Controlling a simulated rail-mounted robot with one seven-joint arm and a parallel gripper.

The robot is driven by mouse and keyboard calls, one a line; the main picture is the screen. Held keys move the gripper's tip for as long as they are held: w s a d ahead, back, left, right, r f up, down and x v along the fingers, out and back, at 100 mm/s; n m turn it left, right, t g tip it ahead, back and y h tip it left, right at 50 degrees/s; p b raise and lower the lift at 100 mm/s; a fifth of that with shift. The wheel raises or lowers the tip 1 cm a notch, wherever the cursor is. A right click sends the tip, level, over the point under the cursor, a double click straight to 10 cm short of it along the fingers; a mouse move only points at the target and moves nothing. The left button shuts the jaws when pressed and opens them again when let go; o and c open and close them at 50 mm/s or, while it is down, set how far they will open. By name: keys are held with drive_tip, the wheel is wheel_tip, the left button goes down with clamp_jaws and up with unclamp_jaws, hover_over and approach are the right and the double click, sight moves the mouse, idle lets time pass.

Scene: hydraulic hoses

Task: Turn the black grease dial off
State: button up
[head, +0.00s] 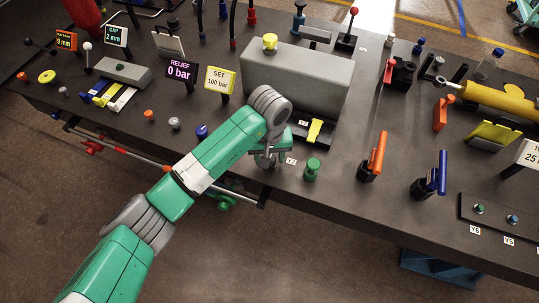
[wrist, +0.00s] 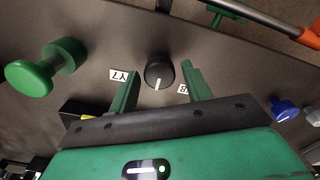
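The black dial (wrist: 159,74) shows in the wrist view as a round knob with a white pointer line. The line points down in the picture, toward my gripper's palm. A Y7 label (wrist: 124,76) is left of it, and a second label, partly covered by a finger, is on its right. My gripper (wrist: 160,68) is open, with one green finger on each side of the dial and a gap visible on both sides. In the head view my gripper (head: 268,152) is low over the bench's front edge and hides most of the dial.
A green knob (head: 312,169) stands close to the right of my gripper; a blue knob (head: 201,132) is to its left. Orange (head: 376,153) and blue levers (head: 441,172) stand farther right.

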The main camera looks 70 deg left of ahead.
drive_tip(key=c, duration=0.7)
drive_tip(key=r+p, duration=0.1)
drive_tip(key=p, duration=0.4)
drive_tip(key=shift+d+m, duration=0.15)
drive_tip(key=shift+m, duration=0.25)
drive_tip(key=m+p, duration=0.1)
drive_tip(key=p, duration=0.3)
drive_tip(key=shift+r, duration=0.15)
drive_tip(key=m+p, duration=0.1)
drive_tip(key=p, duration=0.1)
drive_tip(key=m+p, duration=0.1)
drive_tip(key=shift+f+p, duration=0.35)
drive_tip(key=shift+p, duration=0.05)
drive_tip(key=m+p, duration=0.1)
drive_tip(key=m, duration=0.1)
drive_tip(key=m+p, duration=0.1)
drive_tip(key=m, duration=0.1)
drive_tip(key=shift+f+m, duration=0.2)
drive_tip(key=shift+m, duration=0.2)
drive_tip(key=o, duration=1)
